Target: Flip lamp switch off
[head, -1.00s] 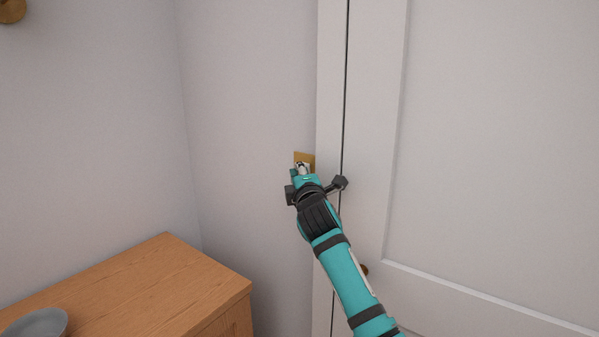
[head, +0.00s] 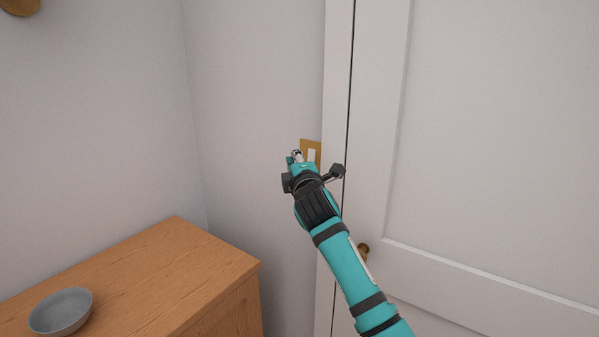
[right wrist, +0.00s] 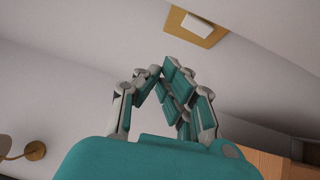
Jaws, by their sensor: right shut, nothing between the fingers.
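The lamp switch is a white rocker (head: 311,156) on a brass-coloured plate (head: 317,147), on the wall just left of the white door frame. It also shows at the top of the right wrist view as a white rocker (right wrist: 197,23) on its plate (right wrist: 215,39). My right gripper (head: 296,155) is shut and empty. The lower left of the plate is hidden behind the gripper. My left gripper is not in view.
A wooden cabinet (head: 150,275) stands at the lower left with a grey bowl (head: 61,311) on it. A white panelled door (head: 490,150) with a brass knob (head: 363,251) fills the right. A brass fitting (head: 19,6) is at the top left.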

